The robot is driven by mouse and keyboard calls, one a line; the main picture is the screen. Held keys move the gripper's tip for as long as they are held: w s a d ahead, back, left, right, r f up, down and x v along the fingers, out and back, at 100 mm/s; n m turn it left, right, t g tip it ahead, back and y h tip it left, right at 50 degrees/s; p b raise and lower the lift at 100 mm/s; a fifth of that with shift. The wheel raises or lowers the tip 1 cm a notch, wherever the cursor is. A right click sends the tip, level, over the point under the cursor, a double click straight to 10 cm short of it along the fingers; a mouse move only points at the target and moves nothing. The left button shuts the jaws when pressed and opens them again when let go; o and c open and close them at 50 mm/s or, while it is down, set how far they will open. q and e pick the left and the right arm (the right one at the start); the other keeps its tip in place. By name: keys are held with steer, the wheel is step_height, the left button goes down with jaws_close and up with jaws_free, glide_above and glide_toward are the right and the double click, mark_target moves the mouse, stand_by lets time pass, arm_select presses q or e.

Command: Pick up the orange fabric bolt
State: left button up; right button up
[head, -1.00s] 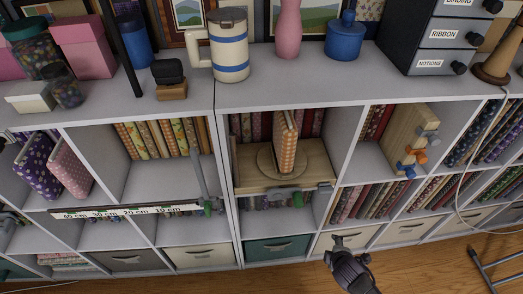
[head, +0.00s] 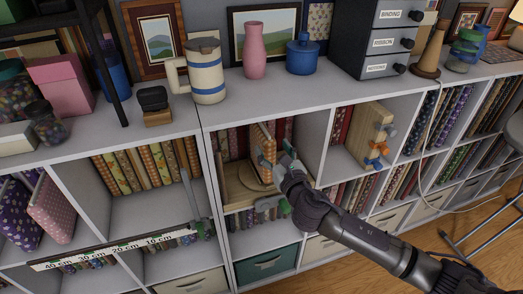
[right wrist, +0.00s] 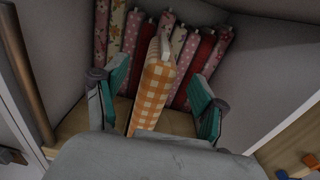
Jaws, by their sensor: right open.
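The orange fabric bolt (head: 262,150), with an orange and white check, stands upright on a round wooden board (head: 238,177) in the middle cubby. In the right wrist view the bolt (right wrist: 157,85) rises between the two fingers. My right gripper (head: 281,160) is at the front of that cubby, just before the bolt, and hides part of it. In the right wrist view my right gripper (right wrist: 160,105) is open, with one teal finger pad on each side of the bolt and a gap showing on both sides. My left gripper is not in view.
Red and pink bolts (right wrist: 198,62) stand behind the orange one. A wooden rack with coloured clamps (head: 372,138) is in the cubby to the right. A jug (head: 207,75) and pink vase (head: 254,52) stand above.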

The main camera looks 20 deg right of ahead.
mark_target(263, 131)
steer(key=w, duration=0.8)
steer(key=shift+a+r, duration=0.15)
steer(key=shift+a, duration=0.1)
jaws_close()
steer(key=shift+r, duration=0.1)
